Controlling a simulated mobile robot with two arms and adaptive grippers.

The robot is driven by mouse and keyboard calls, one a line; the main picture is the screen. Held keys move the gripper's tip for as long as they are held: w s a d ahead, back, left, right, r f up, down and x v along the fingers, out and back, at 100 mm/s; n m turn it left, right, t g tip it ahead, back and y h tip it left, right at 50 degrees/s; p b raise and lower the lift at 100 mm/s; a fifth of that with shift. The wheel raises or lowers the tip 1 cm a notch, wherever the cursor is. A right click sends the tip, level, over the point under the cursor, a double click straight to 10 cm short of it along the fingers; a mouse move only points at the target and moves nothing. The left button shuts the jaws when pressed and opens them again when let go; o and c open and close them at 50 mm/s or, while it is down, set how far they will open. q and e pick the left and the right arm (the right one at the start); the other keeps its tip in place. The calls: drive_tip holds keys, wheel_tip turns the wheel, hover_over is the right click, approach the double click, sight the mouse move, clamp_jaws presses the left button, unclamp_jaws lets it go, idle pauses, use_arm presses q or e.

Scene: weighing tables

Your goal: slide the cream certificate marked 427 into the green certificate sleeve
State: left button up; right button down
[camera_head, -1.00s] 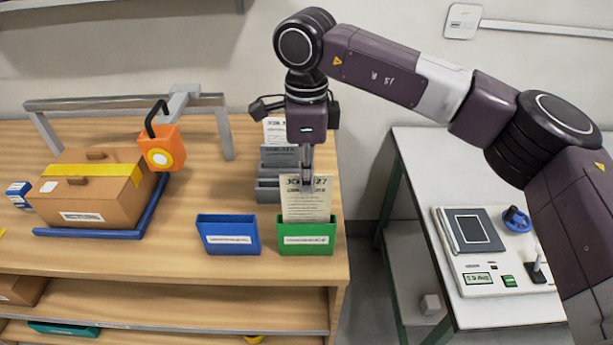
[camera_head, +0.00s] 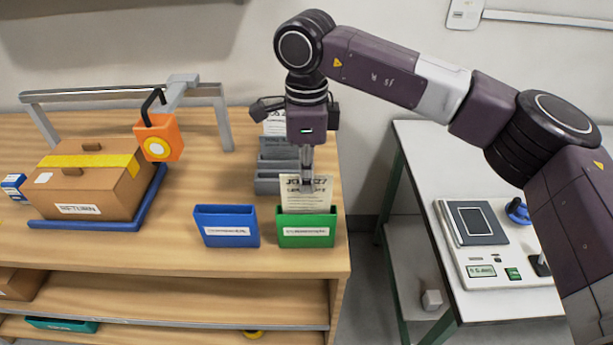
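The cream certificate (camera_head: 318,197), with 427 partly showing, stands upright with its lower part inside the green certificate sleeve (camera_head: 306,232). Its upper part sticks out above the sleeve's rim. My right gripper (camera_head: 307,184) points straight down and is shut on the certificate's upper edge, covering part of the print. The sleeve stands near the front right corner of the wooden table. My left gripper is not in view.
A blue sleeve (camera_head: 227,228) stands just left of the green one. A grey rack (camera_head: 270,184) with another paper (camera_head: 274,128) is behind. A carton (camera_head: 88,183) sits on a blue tray at left. A white table (camera_head: 421,170) with a balance (camera_head: 480,273) is at right.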

sight(306, 198)
drive_tip(key=shift+f+b, duration=2.1)
drive_tip(key=shift+f, duration=0.75)
drive_tip(key=c, duration=2.1)
unclamp_jaws()
drive_tip(key=shift+r, duration=0.2)
wheel_tip(306, 198, up, 12)
drive_tip(key=shift+f, duration=0.15)
